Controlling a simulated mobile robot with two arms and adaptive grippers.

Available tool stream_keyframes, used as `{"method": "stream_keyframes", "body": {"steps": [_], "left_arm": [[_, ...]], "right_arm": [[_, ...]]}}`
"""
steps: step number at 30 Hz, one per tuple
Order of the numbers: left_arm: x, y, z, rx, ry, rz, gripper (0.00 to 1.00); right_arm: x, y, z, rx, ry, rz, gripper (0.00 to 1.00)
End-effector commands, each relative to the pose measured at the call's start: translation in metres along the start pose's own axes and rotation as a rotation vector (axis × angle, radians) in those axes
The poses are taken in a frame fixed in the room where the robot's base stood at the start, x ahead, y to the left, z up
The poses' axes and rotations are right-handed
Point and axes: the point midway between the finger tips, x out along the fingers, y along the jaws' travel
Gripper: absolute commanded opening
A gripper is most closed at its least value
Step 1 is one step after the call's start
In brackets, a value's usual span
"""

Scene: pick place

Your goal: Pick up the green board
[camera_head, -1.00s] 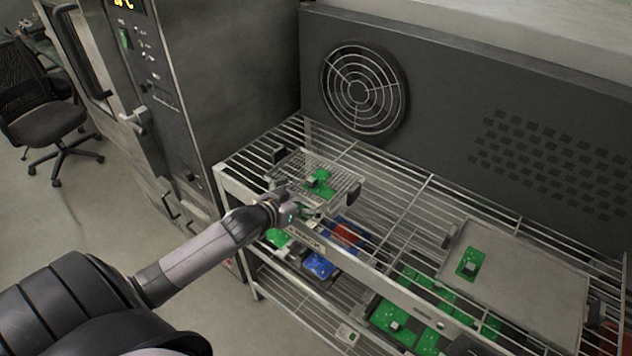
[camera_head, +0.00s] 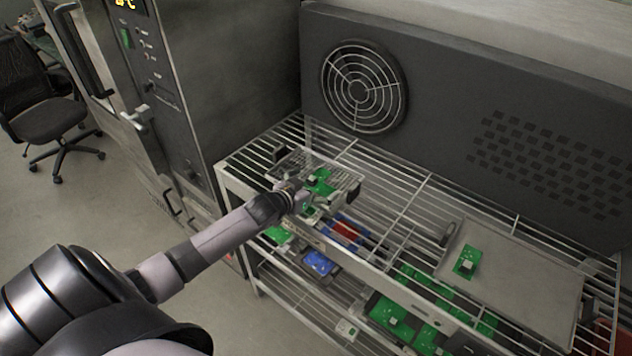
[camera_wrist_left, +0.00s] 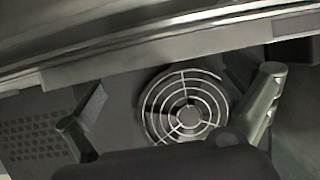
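A green board (camera_head: 320,182) with a small component lies on the wire tray (camera_head: 345,188) at the left of the rack's top shelf. Another green board (camera_head: 466,263) lies on the flat metal tray (camera_head: 525,285) at the right of that shelf. My left gripper (camera_head: 312,206) is at the front edge of the wire tray, close to its green board and partly covering the tray. In the left wrist view, its two fingers (camera_wrist_left: 172,105) stand wide apart with nothing visible between them. No board shows in the left wrist view. My right gripper is not in view.
The wire rack (camera_head: 390,190) has bars and a front rail. Its lower level holds several green boards (camera_head: 392,322), a blue board (camera_head: 318,263) and a red item (camera_head: 347,232). A dark panel with a round fan (camera_head: 362,90) stands behind. A metal cabinet (camera_head: 230,80) stands left.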

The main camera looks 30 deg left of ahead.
Motion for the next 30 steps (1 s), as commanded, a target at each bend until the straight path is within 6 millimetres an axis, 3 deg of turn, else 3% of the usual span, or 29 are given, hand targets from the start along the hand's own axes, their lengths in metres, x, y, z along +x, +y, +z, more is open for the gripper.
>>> {"method": "stream_keyframes", "body": {"steps": [30], "left_arm": [[-0.0003,0.0004,0.0006,-0.001,-0.001,0.001,0.3]], "right_arm": [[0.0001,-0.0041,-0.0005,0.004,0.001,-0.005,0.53]]}}
